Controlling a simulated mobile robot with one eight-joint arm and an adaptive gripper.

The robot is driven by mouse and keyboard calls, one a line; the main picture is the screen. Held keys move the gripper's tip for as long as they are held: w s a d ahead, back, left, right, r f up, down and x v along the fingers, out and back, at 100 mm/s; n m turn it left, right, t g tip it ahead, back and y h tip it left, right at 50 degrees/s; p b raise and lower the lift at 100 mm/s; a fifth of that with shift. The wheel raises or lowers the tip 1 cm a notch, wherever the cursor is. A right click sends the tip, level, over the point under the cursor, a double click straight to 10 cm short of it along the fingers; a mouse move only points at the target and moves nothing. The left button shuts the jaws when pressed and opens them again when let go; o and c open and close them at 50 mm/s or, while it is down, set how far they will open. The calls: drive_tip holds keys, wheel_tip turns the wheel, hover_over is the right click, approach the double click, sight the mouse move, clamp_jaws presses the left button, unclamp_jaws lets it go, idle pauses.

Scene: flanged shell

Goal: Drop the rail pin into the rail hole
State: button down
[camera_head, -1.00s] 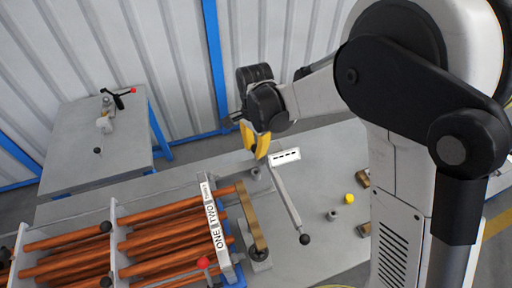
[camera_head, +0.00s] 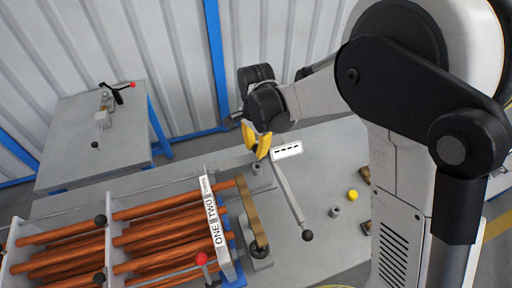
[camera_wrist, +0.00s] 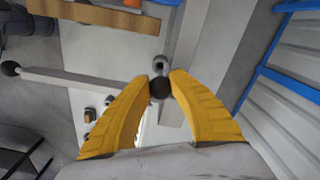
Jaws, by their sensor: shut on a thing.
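My gripper (camera_head: 262,152) has its yellow fingers shut on a dark round knob, which I take as the head of the rail pin (camera_wrist: 159,89). The pin's shaft is not clearly visible. Just beyond the fingertips in the wrist view is a small grey upright socket with a dark opening (camera_wrist: 159,64), probably the rail hole. In the head view this grey socket (camera_head: 257,168) stands on the bench just below the fingertips. I cannot tell whether the pin touches it.
A brown bar (camera_head: 252,215) runs beside the rack of copper-coloured rods (camera_head: 165,232). A grey lever with a black ball (camera_head: 290,198) lies to the right of the socket. A yellow piece (camera_head: 352,195) and a small grey cylinder (camera_head: 335,211) stand farther right. A side table (camera_head: 70,165) is at left.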

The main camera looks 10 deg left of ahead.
drive_tip(key=shift+f+b, duration=1.9)
drive_tip(key=shift+f, duration=0.55)
drive_tip(key=c, duration=1.2)
unclamp_jaws()
wheel_tip(320, 180, up, 12)
drive_tip(key=shift+r, duration=0.1)
